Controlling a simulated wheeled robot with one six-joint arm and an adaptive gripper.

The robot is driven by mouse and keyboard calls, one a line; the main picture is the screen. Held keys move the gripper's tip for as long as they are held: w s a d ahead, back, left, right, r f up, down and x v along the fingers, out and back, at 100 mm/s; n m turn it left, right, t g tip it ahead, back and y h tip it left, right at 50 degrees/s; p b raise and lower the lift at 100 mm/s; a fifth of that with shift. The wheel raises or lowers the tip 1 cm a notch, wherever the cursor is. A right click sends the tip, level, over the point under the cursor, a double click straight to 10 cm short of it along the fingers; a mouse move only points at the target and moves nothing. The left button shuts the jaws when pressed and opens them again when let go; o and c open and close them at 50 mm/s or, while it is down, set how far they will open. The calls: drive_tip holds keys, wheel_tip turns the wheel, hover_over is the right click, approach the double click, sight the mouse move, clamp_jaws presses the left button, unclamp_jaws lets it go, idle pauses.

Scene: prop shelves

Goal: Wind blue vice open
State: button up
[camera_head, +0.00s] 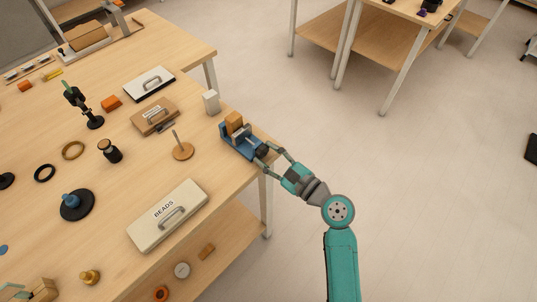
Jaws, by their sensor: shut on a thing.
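The blue vice (240,146) sits at the right edge of the wooden table, near its corner. An orange-tan block (234,122) shows at its back, by the jaws; I cannot tell if it is clamped. My gripper (265,153) reaches in from the right, its two fingers around the dark screw end of the vice. It is shut on that end, the vice's handle. The fingers partly hide the handle, and the width of the jaw gap is too small to tell.
A white block (211,102), a wooden disc with a peg (183,151), a brown case (155,117) and a cream BEADS box (167,215) stand near the vice. A lower shelf (222,246) holds small items. The floor to the right is clear.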

drive_tip(key=o, duration=1.1)
drive_tip(key=shift+f, duration=0.1)
